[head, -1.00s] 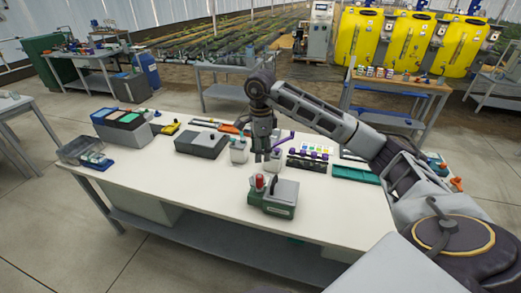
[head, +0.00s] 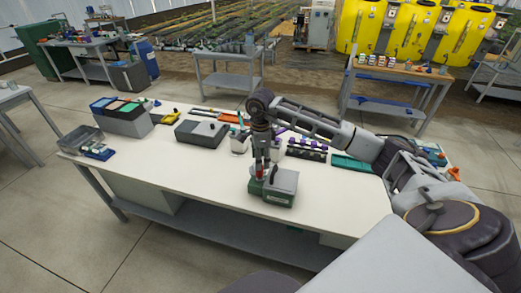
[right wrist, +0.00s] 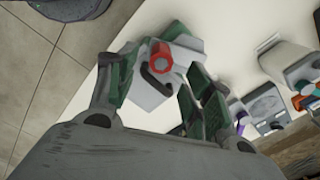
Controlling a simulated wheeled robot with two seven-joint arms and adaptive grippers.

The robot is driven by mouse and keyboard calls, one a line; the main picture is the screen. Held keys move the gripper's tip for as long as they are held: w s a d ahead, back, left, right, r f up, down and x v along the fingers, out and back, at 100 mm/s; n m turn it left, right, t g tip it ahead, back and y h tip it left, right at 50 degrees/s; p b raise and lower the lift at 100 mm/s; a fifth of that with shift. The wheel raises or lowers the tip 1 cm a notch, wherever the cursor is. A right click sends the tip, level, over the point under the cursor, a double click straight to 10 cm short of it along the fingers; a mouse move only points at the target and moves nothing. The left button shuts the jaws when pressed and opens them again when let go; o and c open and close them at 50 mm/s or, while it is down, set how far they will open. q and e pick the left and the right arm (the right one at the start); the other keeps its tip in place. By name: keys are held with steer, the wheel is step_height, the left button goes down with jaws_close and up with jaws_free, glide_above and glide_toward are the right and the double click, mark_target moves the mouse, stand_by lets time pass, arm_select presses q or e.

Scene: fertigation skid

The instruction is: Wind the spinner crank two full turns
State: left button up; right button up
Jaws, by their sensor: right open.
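The spinner (head: 281,186) is a small green and grey box near the front middle of the white table. Its crank has a red knob (right wrist: 161,57), which in the right wrist view stands on a dark crank arm (right wrist: 160,82). My right gripper (head: 259,168) points down over the left part of the spinner, at the red knob, partly hiding it in the head view. In the right wrist view its two green fingers (right wrist: 158,68) are apart, with the knob between them; contact cannot be told. My left gripper is not in view.
A grey box (head: 201,133), a bin with coloured compartments (head: 122,115) and a clear tray (head: 80,139) stand along the back left. White containers and a teal tray (head: 350,163) lie behind and right. The front left tabletop is clear.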

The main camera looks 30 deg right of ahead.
steer(key=shift+f+p, duration=0.35)
steer(key=shift+f, duration=2.3)
steer(key=c, duration=1)
steer(key=o, duration=0.4)
steer(key=shift+c, duration=1.4)
